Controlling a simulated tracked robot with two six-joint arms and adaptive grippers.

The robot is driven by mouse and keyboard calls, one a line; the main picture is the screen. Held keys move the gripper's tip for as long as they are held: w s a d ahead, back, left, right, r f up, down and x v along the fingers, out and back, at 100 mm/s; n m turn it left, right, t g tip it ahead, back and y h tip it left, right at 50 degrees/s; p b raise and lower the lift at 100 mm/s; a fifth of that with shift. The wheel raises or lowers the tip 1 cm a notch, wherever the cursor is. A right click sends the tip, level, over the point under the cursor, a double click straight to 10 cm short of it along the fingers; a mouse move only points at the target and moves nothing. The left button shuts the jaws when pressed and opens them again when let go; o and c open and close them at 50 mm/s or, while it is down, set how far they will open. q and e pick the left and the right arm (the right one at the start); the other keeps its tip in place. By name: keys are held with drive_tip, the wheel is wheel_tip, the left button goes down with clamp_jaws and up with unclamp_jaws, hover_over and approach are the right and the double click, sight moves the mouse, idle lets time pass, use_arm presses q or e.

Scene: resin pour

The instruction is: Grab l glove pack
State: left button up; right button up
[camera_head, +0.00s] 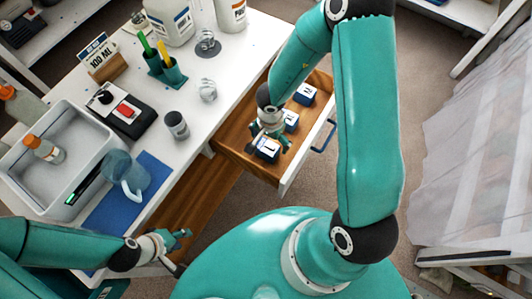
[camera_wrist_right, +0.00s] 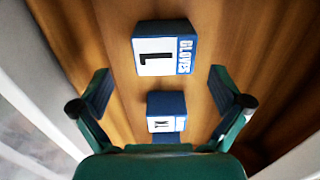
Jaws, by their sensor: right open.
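The L glove pack (camera_wrist_right: 165,50), a small blue and white box marked L, lies in the open wooden drawer. In the head view it appears to be the pack (camera_head: 267,150) nearest my base. My right gripper (camera_wrist_right: 160,83) is open and empty above the drawer, its fingers wide apart. The L pack shows ahead of the fingers in the wrist view, with the XL pack (camera_wrist_right: 166,108) closer to the palm. In the head view the right gripper (camera_head: 270,138) partly covers the packs. My left gripper (camera_head: 182,249) is open and empty by the table's front edge.
Two other glove packs (camera_head: 305,94) (camera_head: 290,120) lie farther back in the drawer (camera_head: 236,152). A blue handle (camera_head: 323,136) is on its front. The white table holds a grey tub (camera_head: 20,165), a jug (camera_head: 120,175), a scale (camera_head: 125,112) and bottles.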

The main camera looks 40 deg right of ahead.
sight(267, 151)
drive_tip(key=shift+f, duration=0.75)
drive_tip(key=f+b, duration=0.2)
drive_tip(key=f, duration=0.1)
drive_tip(key=f+b, duration=0.1)
drive_tip(key=f, duration=0.1)
drive_tip(key=shift+w+a+f+b, duration=0.1)
drive_tip(key=shift+w+a+b, duration=0.05)
drive_tip(key=shift+a+b, duration=0.25)
drive_tip(key=c, duration=1.1)
